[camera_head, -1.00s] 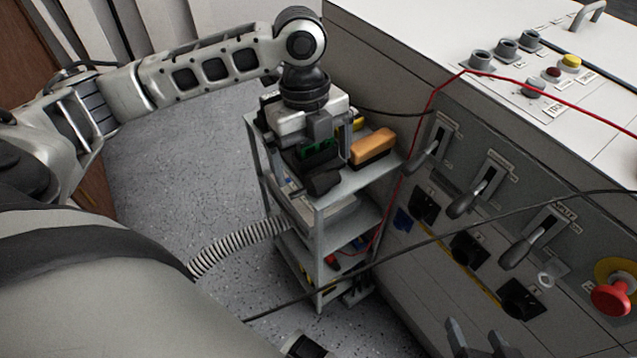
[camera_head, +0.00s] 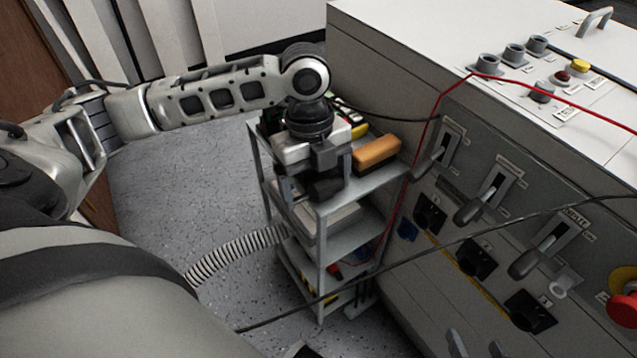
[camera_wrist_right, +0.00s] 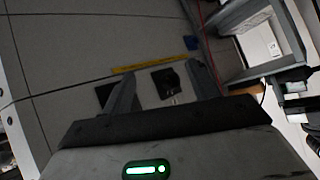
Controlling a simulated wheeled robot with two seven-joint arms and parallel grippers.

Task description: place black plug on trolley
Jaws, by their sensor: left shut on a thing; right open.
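The trolley (camera_head: 366,187) is a grey multi-shelf cart in the middle of the head view, beside the grey cabinet. My left gripper (camera_head: 312,174) is over the near end of its top shelf. It is shut on a black thing, likely the black plug (camera_head: 325,187), at the shelf's near corner. The gripper hides part of the plug, and I cannot tell if it touches the shelf. My right gripper (camera_head: 475,345) shows at the bottom edge of the head view. In the right wrist view its fingers (camera_wrist_right: 163,88) are apart, with nothing between them.
An orange-brown block (camera_head: 376,153) lies on the trolley's top shelf, right of my left gripper. The cabinet (camera_head: 400,250) with levers and black sockets (camera_head: 476,257) stands to the right. A thin black cable (camera_head: 400,258) crosses the view. A ribbed hose (camera_head: 235,252) runs to the trolley's left.

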